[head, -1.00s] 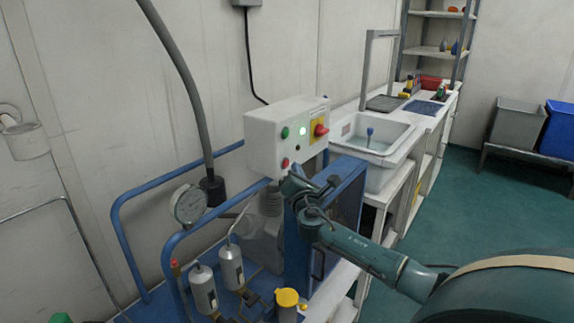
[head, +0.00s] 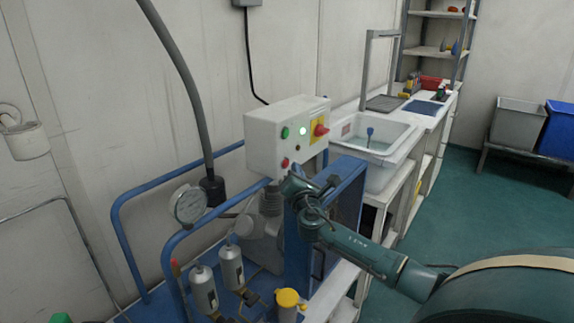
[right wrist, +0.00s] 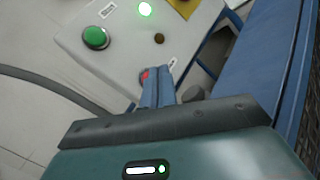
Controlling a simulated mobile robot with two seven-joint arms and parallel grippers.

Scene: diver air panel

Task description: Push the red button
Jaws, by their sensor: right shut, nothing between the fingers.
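The red button (head: 284,162) is at the lower left of the white control box's front, below a green button (head: 284,132). My right gripper (head: 286,180) is just below and in front of it. In the right wrist view, the shut, empty fingers (right wrist: 157,84) point at the box's lower part. A sliver of the red button (right wrist: 146,74) shows at their tips, the rest hidden behind them. I cannot tell whether the tips touch it. My left gripper is not in view.
The control box (head: 262,143) also carries a lit lamp (head: 303,132) and a red rotary switch (head: 320,130) on a yellow plate. Blue rails (head: 170,250), a gauge (head: 189,205) and grey cylinders stand at lower left. A sink (head: 372,138) is behind to the right.

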